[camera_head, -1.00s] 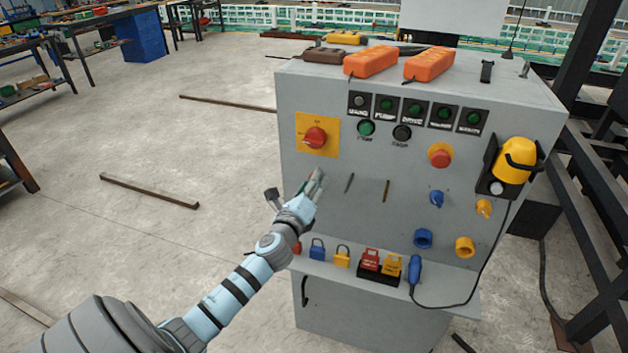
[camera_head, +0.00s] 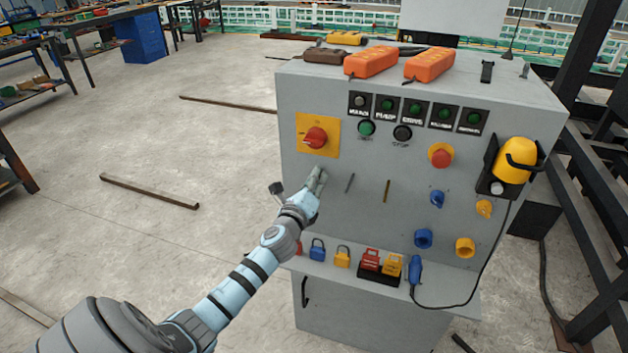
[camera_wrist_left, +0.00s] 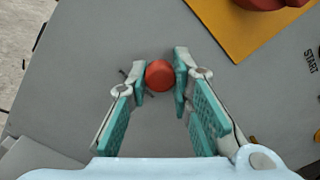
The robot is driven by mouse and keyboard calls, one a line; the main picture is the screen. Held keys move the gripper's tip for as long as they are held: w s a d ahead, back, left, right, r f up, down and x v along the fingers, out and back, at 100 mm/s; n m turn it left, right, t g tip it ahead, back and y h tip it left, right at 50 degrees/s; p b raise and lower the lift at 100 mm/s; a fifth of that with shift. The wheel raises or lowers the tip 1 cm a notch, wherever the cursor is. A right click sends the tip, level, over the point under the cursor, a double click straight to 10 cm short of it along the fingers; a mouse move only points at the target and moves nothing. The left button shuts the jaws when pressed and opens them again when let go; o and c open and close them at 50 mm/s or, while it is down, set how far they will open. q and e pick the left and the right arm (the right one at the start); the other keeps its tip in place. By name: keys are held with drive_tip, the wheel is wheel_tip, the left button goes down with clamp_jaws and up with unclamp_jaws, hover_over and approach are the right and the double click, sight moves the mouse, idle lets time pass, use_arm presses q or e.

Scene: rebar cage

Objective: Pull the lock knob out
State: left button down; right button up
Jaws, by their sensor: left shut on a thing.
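The lock knob (camera_wrist_left: 160,75) is round and red and sits on the front face of the grey control cabinet (camera_head: 330,220). It shows in the wrist view below the yellow plate's corner. My left gripper (camera_head: 317,178) is at the cabinet's left part, below the red rotary switch (camera_head: 315,138). In the wrist view its fingertips stand on both sides of the knob, shut on it. The head view does not show the knob, as the gripper covers that spot. My right gripper is not in view.
A shelf below holds a blue padlock (camera_head: 317,250), a yellow padlock (camera_head: 342,257) and a blue-handled tool (camera_head: 414,270) with a cable. Open floor lies left of the cabinet.

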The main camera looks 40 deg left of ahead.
use_arm(q)
drive_tip(key=shift+v, duration=1.05)
drive_tip(key=c, duration=1.4)
unclamp_jaws()
drive_tip(key=v, duration=1.2)
